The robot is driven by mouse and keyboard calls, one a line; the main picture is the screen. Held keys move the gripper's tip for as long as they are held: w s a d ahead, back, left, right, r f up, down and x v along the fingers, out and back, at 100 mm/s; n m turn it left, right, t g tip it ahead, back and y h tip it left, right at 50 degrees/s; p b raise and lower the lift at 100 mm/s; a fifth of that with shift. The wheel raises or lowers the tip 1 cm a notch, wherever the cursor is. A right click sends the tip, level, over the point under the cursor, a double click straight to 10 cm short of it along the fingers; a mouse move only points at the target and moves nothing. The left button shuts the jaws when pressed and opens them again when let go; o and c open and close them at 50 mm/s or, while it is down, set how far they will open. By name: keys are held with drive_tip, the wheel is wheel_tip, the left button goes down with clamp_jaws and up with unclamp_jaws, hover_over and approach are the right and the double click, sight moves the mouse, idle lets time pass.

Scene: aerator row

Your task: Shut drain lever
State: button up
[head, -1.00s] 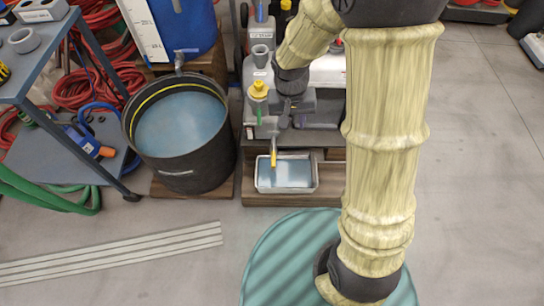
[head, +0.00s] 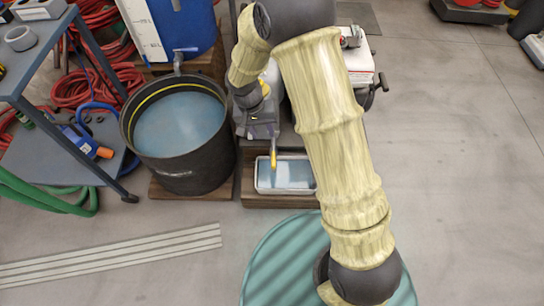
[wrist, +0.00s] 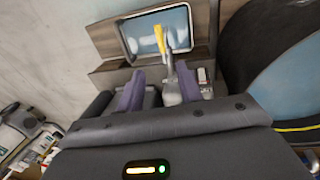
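A lever with a yellow end (head: 273,158) points down over a pale tray (head: 262,190) in the head view. In the wrist view the yellow end (wrist: 160,40) shows against the tray's pale blue inside, with a grey stem behind it. My gripper (head: 262,132) is just above the lever, pointing down. In the wrist view its two purple-grey fingers (wrist: 160,85) are apart, with the lever's grey stem in line with the gap, nearer the right finger. Contact cannot be told. My arm and gripper hide most of the valve and the machine behind.
A black tub (head: 180,130) of bluish water stands close to the left of my gripper. A blue-grey cart (head: 80,170) is farther left, with red hoses around it. White strips (head: 110,255) lie on the floor.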

sight(273, 159)
drive_tip(key=d+f+b, duration=0.1)
drive_tip(key=f+b, duration=0.1)
drive_tip(key=f, duration=0.3)
drive_tip(key=d+f+b, duration=0.1)
drive_tip(key=f+b, duration=0.1)
drive_tip(key=f, duration=0.3)
drive_tip(key=d+f+b, duration=0.1)
drive_tip(key=f+b, duration=0.1)
drive_tip(key=f, duration=0.3)
drive_tip(key=shift+f, duration=0.1)
drive_tip(key=shift+c, duration=0.3)
clamp_jaws()
